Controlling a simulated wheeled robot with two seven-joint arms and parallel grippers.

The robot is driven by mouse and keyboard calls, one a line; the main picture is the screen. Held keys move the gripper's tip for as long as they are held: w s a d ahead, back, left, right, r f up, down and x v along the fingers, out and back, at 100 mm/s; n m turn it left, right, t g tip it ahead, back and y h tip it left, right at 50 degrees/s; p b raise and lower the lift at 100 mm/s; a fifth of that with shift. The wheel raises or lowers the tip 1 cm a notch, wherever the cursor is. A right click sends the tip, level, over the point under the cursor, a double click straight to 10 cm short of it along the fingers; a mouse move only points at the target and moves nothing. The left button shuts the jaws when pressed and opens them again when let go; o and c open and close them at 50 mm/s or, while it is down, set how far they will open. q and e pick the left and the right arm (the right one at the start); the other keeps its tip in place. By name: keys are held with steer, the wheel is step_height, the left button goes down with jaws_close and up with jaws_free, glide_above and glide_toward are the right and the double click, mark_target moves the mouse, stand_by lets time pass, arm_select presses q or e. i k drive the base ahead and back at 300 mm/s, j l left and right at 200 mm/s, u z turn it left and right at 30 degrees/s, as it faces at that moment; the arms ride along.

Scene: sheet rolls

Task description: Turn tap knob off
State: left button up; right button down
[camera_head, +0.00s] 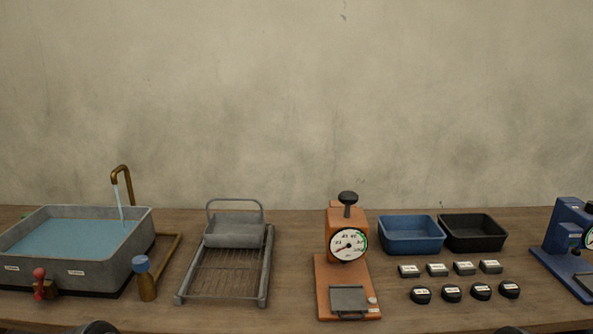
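A brass tap (129,186) curves over a grey basin (100,272) at the left, and a stream of water (118,204) runs from its spout into the blue water (65,238). A knob with a blue top (141,264) stands on a brass post at the basin's front right corner. A red-topped lever (39,275) sits at the basin's front left. Which of the two works the tap is not marked legibly. Dark rounded parts at the bottom edge seem to be my arms; no gripper fingers show.
A wire drying rack (224,275) with a grey basket (235,232) stands right of the basin. An orange dial press (347,260), a blue bin (410,235), a black bin (473,232), several small labelled weights and a blue machine (568,240) fill the right of the bench.

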mark_target(140, 262)
steer(key=u, duration=1.3)
